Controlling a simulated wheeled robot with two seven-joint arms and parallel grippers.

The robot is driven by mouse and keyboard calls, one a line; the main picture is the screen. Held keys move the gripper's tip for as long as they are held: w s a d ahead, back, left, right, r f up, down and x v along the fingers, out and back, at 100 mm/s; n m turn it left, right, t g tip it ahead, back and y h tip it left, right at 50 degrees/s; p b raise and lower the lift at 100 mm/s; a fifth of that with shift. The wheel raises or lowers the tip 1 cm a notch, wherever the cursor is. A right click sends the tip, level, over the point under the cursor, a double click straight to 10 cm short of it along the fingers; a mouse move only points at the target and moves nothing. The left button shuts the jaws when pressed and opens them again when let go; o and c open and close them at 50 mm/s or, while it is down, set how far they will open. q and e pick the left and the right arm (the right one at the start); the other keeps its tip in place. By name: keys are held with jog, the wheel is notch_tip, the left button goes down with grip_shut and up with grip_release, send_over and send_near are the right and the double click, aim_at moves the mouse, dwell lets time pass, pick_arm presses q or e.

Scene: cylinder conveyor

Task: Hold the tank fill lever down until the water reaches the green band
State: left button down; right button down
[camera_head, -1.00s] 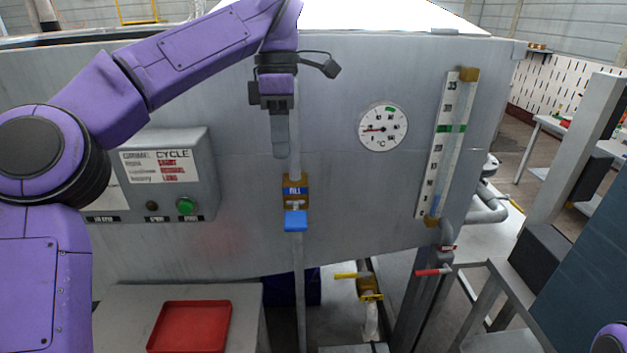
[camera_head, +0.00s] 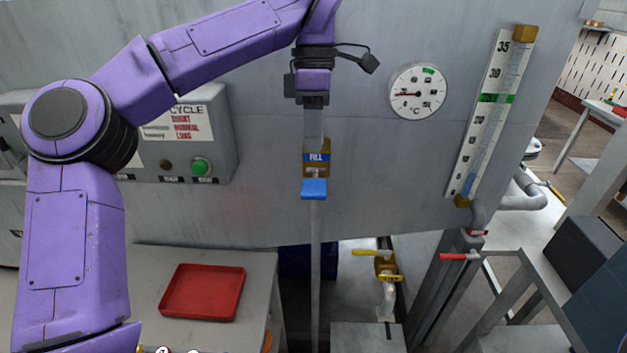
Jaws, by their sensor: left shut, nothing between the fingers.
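The blue fill lever (camera_head: 314,188) sticks out below a brass valve with a blue FILL label (camera_head: 316,157) on the grey tank front. My left gripper (camera_head: 313,142) is shut and empty, pointing down just above the FILL label and above the lever. I cannot tell whether its tips touch the valve. The sight gauge (camera_head: 484,125) stands to the right, with a green band (camera_head: 496,98) in its upper half. A short blue column of water (camera_head: 468,185) shows near its bottom, well below the band. My right gripper is out of view.
A round temperature dial (camera_head: 418,92) sits between valve and gauge. A control box with a green button (camera_head: 200,166) is at left. Below are a red tray (camera_head: 203,292) on a table, a yellow-handled valve (camera_head: 384,266) and a red-handled valve (camera_head: 459,256).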

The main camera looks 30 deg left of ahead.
aim_at(313, 189)
pick_arm(q)
jog(key=x, duration=0.6)
jog(key=shift+f, duration=0.3)
jog(key=shift+s, duration=0.1)
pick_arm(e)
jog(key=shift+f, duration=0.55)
pick_arm(q)
jog(key=shift+b, duration=0.3)
